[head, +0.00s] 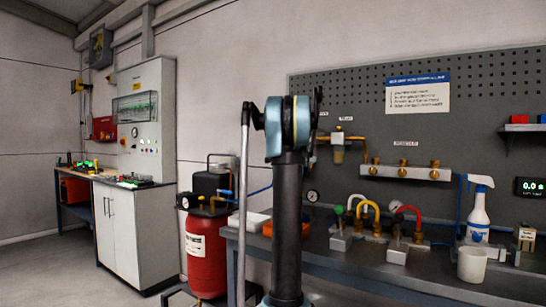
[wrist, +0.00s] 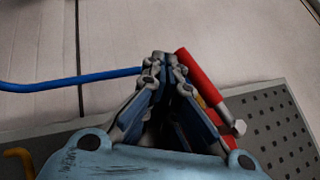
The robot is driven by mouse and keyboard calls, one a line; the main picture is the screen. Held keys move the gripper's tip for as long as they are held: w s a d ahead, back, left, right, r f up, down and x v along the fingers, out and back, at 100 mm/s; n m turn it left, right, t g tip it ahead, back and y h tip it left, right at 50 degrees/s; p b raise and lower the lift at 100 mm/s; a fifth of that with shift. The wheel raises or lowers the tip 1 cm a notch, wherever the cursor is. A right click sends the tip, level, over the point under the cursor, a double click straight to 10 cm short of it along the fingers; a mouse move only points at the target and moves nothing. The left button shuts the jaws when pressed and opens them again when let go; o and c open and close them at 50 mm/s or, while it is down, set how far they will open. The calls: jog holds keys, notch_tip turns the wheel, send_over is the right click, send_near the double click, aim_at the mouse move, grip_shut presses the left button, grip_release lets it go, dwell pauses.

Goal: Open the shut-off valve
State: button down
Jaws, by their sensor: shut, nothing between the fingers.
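The shut-off valve's likely handle is a red lever (wrist: 197,74) in the wrist view, slanting down to the right to a silver fitting (wrist: 238,127). A bit of brass or yellow (wrist: 200,101) shows beside it. My gripper (wrist: 163,60) is shut and empty, its fingertips together just left of the lever's upper end. I cannot tell whether the right finger touches the lever. In the head view, my arm stands in front of the left part of the brass piping (head: 350,137). I cannot make out the valve or my gripper there.
A blue hose (wrist: 70,82) runs to the fingertips' left in the wrist view. A perforated board (head: 480,80) stands behind the workbench (head: 420,284). The bench holds coloured hose fittings (head: 372,213), a spray bottle (head: 478,212) and a white cup (head: 471,265). A red compressor tank (head: 206,252) stands left.

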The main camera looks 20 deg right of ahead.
jog(key=shift+w+a+r, duration=0.25)
jog(key=shift+r, duration=0.2)
jog(key=shift+w+r, duration=0.1)
jog(key=shift+r, duration=0.05)
dwell(2.1)
dwell(0.4)
